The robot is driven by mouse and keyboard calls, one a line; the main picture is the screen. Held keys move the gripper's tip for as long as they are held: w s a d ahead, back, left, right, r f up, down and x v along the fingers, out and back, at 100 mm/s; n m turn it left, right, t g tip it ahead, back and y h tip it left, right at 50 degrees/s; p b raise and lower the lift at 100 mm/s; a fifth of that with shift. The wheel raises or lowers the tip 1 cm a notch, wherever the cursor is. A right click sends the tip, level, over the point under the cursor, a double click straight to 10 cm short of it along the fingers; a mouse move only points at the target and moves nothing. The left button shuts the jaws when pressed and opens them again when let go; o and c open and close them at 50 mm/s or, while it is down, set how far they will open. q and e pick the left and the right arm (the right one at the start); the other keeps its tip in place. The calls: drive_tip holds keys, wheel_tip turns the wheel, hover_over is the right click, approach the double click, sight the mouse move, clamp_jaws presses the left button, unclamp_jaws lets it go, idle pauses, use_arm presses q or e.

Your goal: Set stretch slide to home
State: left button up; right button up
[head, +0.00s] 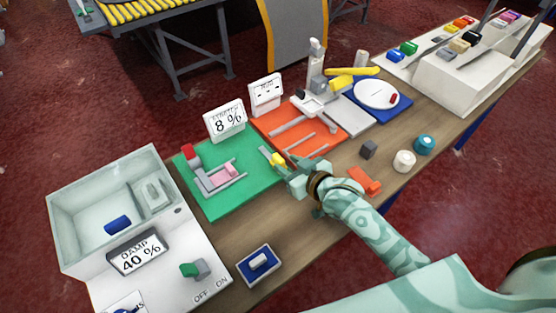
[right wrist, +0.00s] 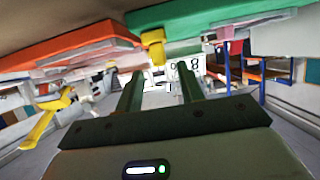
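A green mat (head: 235,198) bears a grey and pink fixture (head: 218,177) with a red block (head: 187,152) at its far left end. A sign (head: 226,121) behind it reads 8 %; its top line seems to say stretch. A yellow knob (head: 278,159) is at the mat's right side, by the orange mat. My right gripper (head: 288,168) is close beside this knob. In the right wrist view its fingers (right wrist: 160,76) are apart, with the yellow knob (right wrist: 153,46) just past the tips; contact is unclear. My left gripper is not in view.
The orange mat (head: 333,133) holds grey bars and adjoins the green one. An orange piece (head: 364,181), a dark cube (head: 368,149) and two spools lie nearby on the table. A white bin unit (head: 70,225) reading damp 40 % stands left, near a blue switch tray (head: 258,263).

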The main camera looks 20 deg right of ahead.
sight(278, 160)
drive_tip(key=b+x, duration=0.1)
drive_tip(key=x, duration=0.4)
drive_tip(key=shift+w, duration=0.2)
drive_tip(key=shift+c, duration=0.4)
clamp_jaws()
drive_tip(key=shift+s+a, duration=0.15)
drive_tip(key=shift+a, duration=0.2)
drive_tip(key=a+p, duration=0.1)
drive_tip(key=s+a+p, duration=0.1)
drive_tip(key=a, duration=0.1)
drive_tip(key=s+a+p, duration=0.1)
drive_tip(key=a, duration=0.1)
drive_tip(key=shift+a+r, duration=0.1)
drive_tip(key=shift+a, duration=0.15)
